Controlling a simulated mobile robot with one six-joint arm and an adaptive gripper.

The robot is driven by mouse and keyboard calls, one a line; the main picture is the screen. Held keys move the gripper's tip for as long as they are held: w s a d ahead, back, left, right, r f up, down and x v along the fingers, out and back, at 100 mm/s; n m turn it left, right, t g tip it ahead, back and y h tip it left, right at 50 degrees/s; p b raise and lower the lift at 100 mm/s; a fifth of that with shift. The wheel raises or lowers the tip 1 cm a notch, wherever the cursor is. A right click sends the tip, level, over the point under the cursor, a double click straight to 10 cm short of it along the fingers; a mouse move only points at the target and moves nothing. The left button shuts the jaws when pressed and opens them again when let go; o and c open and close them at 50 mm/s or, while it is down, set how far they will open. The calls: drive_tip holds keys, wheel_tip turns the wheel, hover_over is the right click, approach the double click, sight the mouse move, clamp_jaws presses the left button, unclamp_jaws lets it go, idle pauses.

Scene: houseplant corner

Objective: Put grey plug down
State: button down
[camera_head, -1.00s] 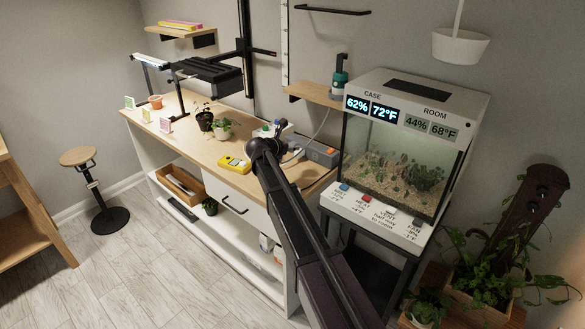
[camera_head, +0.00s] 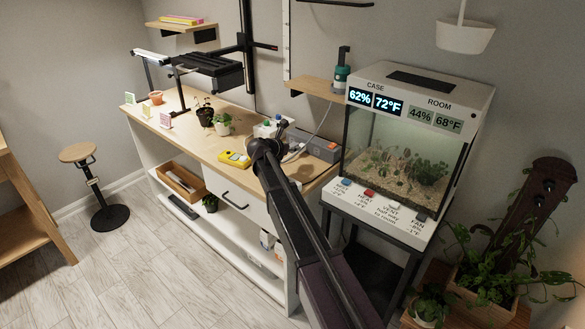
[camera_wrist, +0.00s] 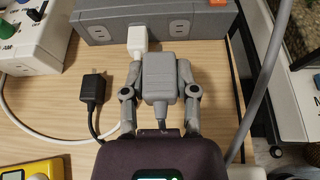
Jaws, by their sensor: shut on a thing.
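The grey plug (camera_wrist: 160,82) is a blocky adapter with a cord at its near end. My gripper (camera_wrist: 160,64) is shut on it, one finger along each side, above or at the wooden bench top (camera_wrist: 52,125); I cannot tell whether they touch. The far end of the plug is just short of a grey power strip (camera_wrist: 100,24), close to a white plug (camera_wrist: 137,38) seated in the strip. In the head view my arm reaches over the bench's right end, and the grey plug cannot be made out there.
A black plug (camera_wrist: 94,88) with a cord lies left of my gripper. A white box with knobs (camera_wrist: 28,38) stands at upper left, and a yellow meter (camera_wrist: 35,170) at lower left. A grey cable (camera_wrist: 267,80) and the glass case (camera_head: 405,150) are to the right.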

sight(293, 168)
drive_tip(key=shift+f+b, duration=1.25)
drive_tip(key=shift+f, duration=0.4)
drive_tip(key=shift+f+b, duration=1.85)
drive_tip(key=shift+f, duration=0.2)
